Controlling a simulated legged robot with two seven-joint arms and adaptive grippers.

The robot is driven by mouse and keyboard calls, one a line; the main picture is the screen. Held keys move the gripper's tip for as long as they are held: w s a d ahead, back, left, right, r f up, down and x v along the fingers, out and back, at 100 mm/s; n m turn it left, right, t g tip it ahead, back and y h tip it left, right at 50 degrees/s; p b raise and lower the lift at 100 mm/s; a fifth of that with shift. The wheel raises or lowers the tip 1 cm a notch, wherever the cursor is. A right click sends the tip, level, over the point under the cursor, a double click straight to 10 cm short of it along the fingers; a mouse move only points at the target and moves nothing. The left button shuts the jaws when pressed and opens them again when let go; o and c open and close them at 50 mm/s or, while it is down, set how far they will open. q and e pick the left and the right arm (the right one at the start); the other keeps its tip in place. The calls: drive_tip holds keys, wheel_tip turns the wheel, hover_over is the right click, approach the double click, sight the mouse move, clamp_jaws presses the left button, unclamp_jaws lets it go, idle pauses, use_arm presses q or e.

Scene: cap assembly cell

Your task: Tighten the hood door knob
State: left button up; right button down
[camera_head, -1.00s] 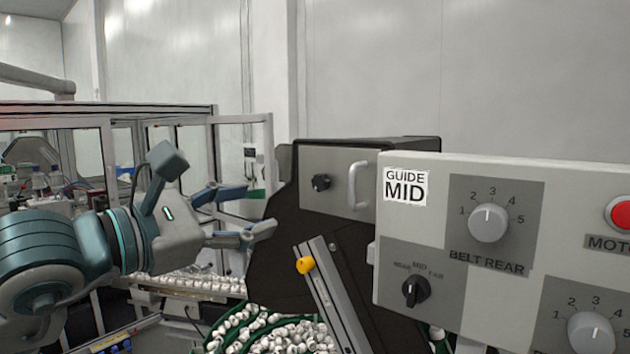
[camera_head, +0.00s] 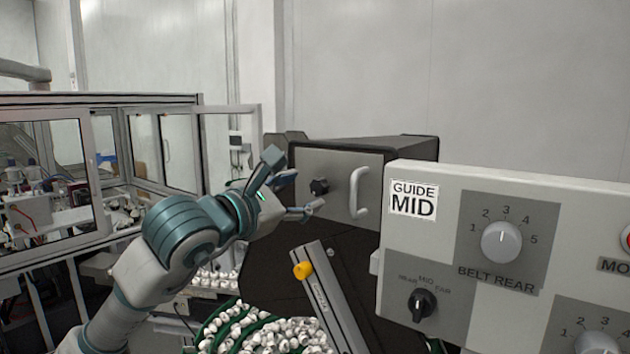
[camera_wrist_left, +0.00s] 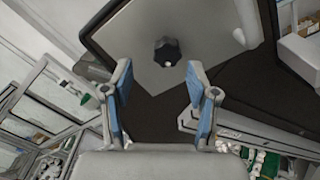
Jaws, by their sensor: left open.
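The hood door knob (camera_head: 319,186) is a small black lobed knob on the grey hood door (camera_head: 338,203), left of a pale handle (camera_head: 359,192). In the left wrist view the knob (camera_wrist_left: 167,50) lies beyond the fingertips, roughly centred between them. My left gripper (camera_head: 302,193) is just left of the knob in the head view. Its blue-padded fingers (camera_wrist_left: 160,78) are spread, with nothing between them. A gap to the knob seems to remain. My right gripper is in neither view.
A control panel (camera_head: 451,328) with dials stands at the right. A slanted metal rail with a yellow knob (camera_head: 302,270) is below the door. A glazed enclosure (camera_head: 98,100) stands at left.

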sight(317, 191)
use_arm(q)
drive_tip(key=shift+p+x, duration=0.35)
drive_tip(key=shift+x, duration=0.5)
drive_tip(key=d, duration=0.3)
drive_tip(key=shift+w, duration=0.25)
drive_tip(key=shift+c, duration=0.3)
drive_tip(key=c, duration=0.4)
drive_tip(key=shift+a, duration=0.2)
drive_tip(key=c, duration=0.4)
drive_tip(key=shift+a, duration=0.35)
clamp_jaws()
drive_tip(key=shift+w+a+f, duration=0.1)
drive_tip(key=shift+a, duration=0.1)
drive_tip(key=shift+d, duration=0.15)
